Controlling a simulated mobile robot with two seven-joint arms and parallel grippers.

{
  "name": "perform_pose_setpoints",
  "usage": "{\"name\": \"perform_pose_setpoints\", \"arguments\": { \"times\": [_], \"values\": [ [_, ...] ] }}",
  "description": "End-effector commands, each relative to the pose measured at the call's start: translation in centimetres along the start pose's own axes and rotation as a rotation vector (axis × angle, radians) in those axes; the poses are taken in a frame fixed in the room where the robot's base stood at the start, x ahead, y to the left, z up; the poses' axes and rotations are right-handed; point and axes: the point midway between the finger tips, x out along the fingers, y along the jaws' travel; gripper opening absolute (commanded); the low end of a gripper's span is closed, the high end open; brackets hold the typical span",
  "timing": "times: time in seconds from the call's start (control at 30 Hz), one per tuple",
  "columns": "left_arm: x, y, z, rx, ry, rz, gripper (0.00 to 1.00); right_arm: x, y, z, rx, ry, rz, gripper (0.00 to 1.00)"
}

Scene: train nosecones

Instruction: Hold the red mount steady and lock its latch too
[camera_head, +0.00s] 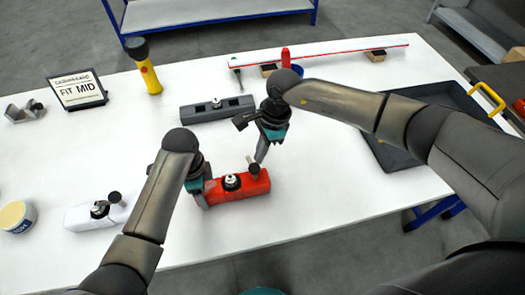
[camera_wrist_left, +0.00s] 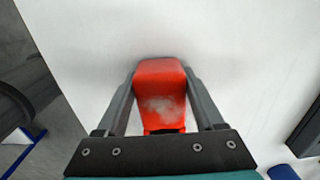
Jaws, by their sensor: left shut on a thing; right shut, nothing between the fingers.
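The red mount (camera_head: 240,190) lies near the front middle of the white table. It carries a round dark-and-silver fitting (camera_head: 232,182) and a dark-knobbed latch (camera_head: 253,169) near its right end. My left gripper (camera_head: 205,192) is shut on its left end. In the left wrist view the red mount (camera_wrist_left: 160,92) sits between the two fingers of my left gripper (camera_wrist_left: 160,85). My right gripper (camera_head: 261,157) is shut and empty, its tips just above and right of the latch. I cannot tell whether they touch it.
A grey mount (camera_head: 218,108) lies behind, and a white mount (camera_head: 95,212) lies at left. A sign reading FIT MID (camera_head: 78,90), a yellow flashlight (camera_head: 145,68) and a tub (camera_head: 17,216) stand around. A dark tray (camera_head: 400,150) is at right. The table's front edge is close.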

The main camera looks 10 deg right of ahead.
Motion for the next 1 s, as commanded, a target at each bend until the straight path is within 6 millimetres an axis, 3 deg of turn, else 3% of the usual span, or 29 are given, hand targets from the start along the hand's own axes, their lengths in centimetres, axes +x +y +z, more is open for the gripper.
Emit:
{"name": "perform_pose_setpoints", "arguments": {
  "times": [1.0],
  "values": [
    [-0.04, -0.03, -0.04, 0.000, 0.001, -0.001, 0.03, 0.08, -0.41, 0.53, -0.152, 0.001, 0.038, 0.00]
  ]
}}
